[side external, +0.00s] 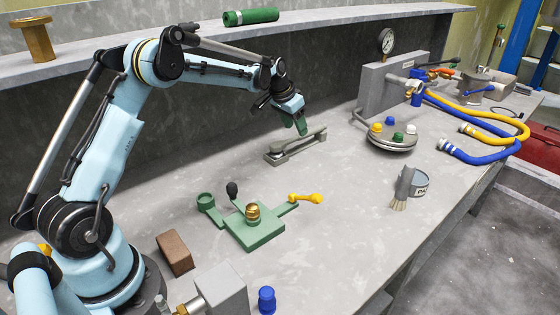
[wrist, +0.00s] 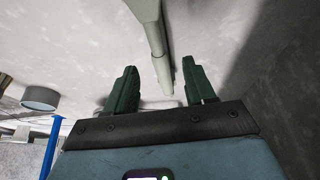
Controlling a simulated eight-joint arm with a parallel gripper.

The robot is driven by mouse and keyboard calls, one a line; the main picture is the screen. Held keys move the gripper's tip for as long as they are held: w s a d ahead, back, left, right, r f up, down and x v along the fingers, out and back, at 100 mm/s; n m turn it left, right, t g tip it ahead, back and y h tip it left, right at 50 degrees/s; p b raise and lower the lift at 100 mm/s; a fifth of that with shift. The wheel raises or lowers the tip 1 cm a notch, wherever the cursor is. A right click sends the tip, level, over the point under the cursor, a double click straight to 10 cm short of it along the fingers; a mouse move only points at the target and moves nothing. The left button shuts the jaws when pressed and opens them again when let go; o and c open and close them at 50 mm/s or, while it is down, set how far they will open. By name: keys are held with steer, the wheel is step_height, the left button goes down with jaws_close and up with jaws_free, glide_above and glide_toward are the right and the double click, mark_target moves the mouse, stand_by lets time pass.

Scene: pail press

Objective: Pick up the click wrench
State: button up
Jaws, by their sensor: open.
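A long grey tool, which I take to be the click wrench (side external: 309,140), lies on the bench below my gripper (side external: 301,130) in the side view. It has a wider, rounded end at the left and a narrower end at the right. In the wrist view, its bar (wrist: 150,25) runs down from the top edge and its narrow end lies in the gap between the green fingers of my gripper (wrist: 160,68). The fingers are apart and hold nothing. I cannot tell exactly how high they are above the wrench.
A green fixture (side external: 255,228) with a yellow-handled lever stands nearer the camera. A round tray (side external: 392,144) with coloured caps and a gauge block (side external: 385,85) are to the right. The bench around the wrench is mostly clear.

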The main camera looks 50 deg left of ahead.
mark_target(297, 135)
steer(key=x, duration=0.4)
steer(key=shift+f, duration=0.45)
jaws_close()
